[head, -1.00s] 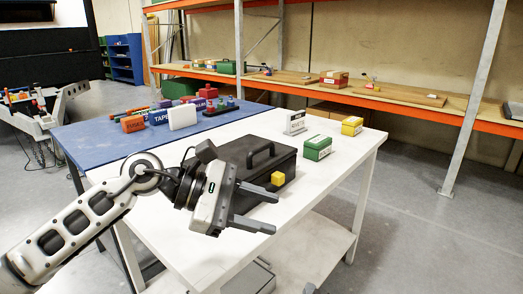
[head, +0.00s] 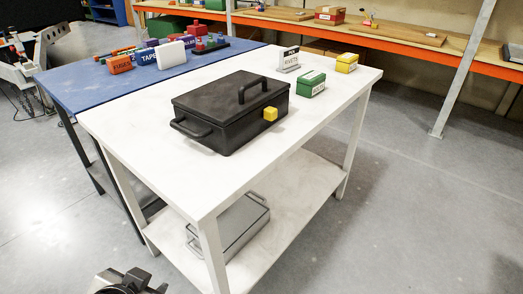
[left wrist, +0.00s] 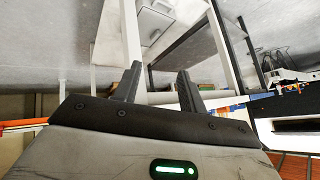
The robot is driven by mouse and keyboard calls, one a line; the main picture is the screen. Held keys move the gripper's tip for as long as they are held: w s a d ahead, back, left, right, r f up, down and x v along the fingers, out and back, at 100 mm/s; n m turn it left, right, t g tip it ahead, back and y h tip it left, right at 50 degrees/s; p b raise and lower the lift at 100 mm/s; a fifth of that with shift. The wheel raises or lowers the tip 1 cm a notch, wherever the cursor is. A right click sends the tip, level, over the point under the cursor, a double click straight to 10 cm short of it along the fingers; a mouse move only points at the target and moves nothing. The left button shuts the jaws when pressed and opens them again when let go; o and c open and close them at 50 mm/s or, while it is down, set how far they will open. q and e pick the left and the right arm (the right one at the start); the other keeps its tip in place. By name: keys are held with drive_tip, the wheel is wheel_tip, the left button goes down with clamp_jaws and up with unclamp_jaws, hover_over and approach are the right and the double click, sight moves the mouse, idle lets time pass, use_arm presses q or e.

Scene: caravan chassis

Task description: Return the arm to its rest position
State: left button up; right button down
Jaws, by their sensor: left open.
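My left gripper (left wrist: 158,78) is open and empty in the left wrist view, its two dark fingers apart with nothing between them. In the head view only a dark part of my left arm shows at the bottom edge, below and left of the white table (head: 180,178); the fingers cannot be made out there. A black toolbox (head: 205,100) with a closed lid and a yellow catch stands on the white table, clear of the arm. My right gripper is in neither view.
A green box (head: 312,86), a yellow box (head: 346,63) and a rivets sign (head: 289,62) stand on the white table. A grey case (head: 232,225) lies on its lower shelf. A blue table (head: 90,84) with several coloured boxes adjoins it. The floor at right is clear.

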use_arm(q)
drive_tip(key=s+f+n+g+h, duration=0.1)
drive_tip(key=s+f+n+g, duration=0.3)
drive_tip(key=s, duration=0.6)
drive_tip(key=w+d+f+m+t+h, duration=0.2)
drive_tip(key=w+d+f+t, duration=0.3)
drive_tip(key=w+f+t, duration=0.1)
drive_tip(key=shift+d+f+h, duration=0.25)
drive_tip(key=shift+f+h, duration=0.05)
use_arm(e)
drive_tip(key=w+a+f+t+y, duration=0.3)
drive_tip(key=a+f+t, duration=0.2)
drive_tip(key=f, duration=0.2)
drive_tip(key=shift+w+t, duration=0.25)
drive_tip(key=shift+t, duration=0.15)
